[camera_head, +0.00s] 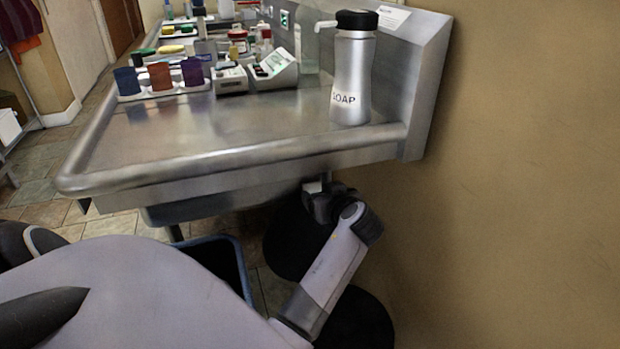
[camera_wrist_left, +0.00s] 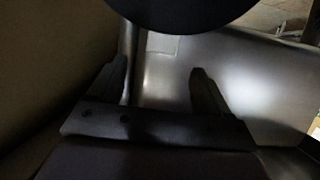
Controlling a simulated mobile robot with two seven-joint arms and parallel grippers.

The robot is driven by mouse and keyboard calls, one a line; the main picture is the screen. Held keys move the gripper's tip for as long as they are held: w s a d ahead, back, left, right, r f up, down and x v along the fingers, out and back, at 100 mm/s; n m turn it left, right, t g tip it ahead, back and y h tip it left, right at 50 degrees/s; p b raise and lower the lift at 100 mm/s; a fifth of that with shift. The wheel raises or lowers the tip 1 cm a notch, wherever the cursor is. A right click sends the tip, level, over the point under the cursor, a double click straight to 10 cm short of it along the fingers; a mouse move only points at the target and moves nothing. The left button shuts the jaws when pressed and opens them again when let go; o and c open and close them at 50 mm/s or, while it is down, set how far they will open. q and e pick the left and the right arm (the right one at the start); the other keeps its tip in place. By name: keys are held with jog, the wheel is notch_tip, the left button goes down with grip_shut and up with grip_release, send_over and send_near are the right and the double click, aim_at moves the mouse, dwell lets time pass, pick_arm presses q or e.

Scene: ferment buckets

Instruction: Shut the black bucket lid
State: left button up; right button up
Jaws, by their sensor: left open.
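A black round shape, apparently the raised bucket lid (camera_head: 286,240), shows under the counter's front edge, partly behind my left arm. Another black round shape, apparently the bucket (camera_head: 362,325), is below it to the right, partly cut off by the arm and picture edge. My left gripper (camera_head: 320,190) is just under the counter edge, near the top of the lid. In the left wrist view its two fingers (camera_wrist_left: 160,82) are apart with nothing between them. A dark rounded edge (camera_wrist_left: 180,12), probably the lid, is beyond the fingertips. My right gripper is not in view.
The steel counter (camera_head: 200,140) overhangs the work area, with a soap bottle (camera_head: 352,75) near its right end. A blue-rimmed bin (camera_head: 238,262) stands left of the black shapes. The wall (camera_head: 520,180) closes off the right side.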

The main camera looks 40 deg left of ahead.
aim_at(312, 184)
pick_arm(q)
jog(key=shift+a+r+b+x, duration=0.1)
jog(key=shift+r+b+x, duration=0.15)
jog(key=shift+x, duration=1.55)
jog(key=shift+a+r+b+x, duration=0.1)
jog(key=shift+b+x, duration=0.1)
jog(key=shift+x, duration=1.65)
jog(key=shift+s, duration=0.1)
grip_shut()
